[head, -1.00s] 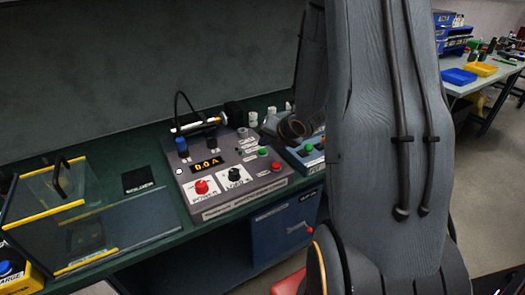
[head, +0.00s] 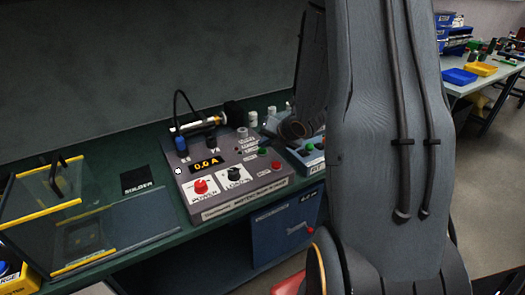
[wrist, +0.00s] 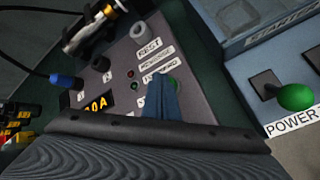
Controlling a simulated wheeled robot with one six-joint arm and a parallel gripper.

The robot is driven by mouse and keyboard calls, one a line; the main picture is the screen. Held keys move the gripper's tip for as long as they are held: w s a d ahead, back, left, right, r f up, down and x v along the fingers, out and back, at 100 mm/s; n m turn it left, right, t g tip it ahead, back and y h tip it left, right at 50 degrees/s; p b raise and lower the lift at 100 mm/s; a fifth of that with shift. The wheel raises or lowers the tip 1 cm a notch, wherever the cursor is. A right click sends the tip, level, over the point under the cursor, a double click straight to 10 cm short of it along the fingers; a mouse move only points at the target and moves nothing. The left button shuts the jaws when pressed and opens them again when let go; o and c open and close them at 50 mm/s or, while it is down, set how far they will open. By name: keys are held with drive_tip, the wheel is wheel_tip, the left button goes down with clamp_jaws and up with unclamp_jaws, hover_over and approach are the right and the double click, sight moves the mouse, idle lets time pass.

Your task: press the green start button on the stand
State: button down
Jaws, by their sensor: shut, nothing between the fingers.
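The stand (head: 240,203) is a sloped grey control box on the green bench, with a "0.0 A" display, a red knob and a black knob. Its green button (head: 262,152) shows near the right side in the head view, above a red button. In the wrist view the green button (wrist: 173,85) is partly hidden behind my gripper (wrist: 161,80). The gripper's blue-grey fingers are shut and empty, with their tips over the panel beside the button. I cannot tell whether they touch it. In the head view my wrist hangs above the stand's right back side; the fingertips are not clear there.
Small white bottles (head: 252,118) stand behind. A cable and a metal tube piece lie along the stand's top. A clear yellow-edged case (head: 82,262) is at left.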

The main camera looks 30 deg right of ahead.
sight(265, 152)
drive_tip(key=shift+f+b, duration=0.6)
drive_tip(key=shift+b, duration=0.1)
idle(0.7)
drive_tip(key=shift+r, duration=0.15)
drive_tip(key=shift+r+p, duration=0.7)
drive_tip(key=shift+r, duration=0.2)
drive_tip(key=shift+r, duration=0.1)
drive_tip(key=shift+r+p, duration=1.85)
drive_tip(key=shift+r, duration=0.6)
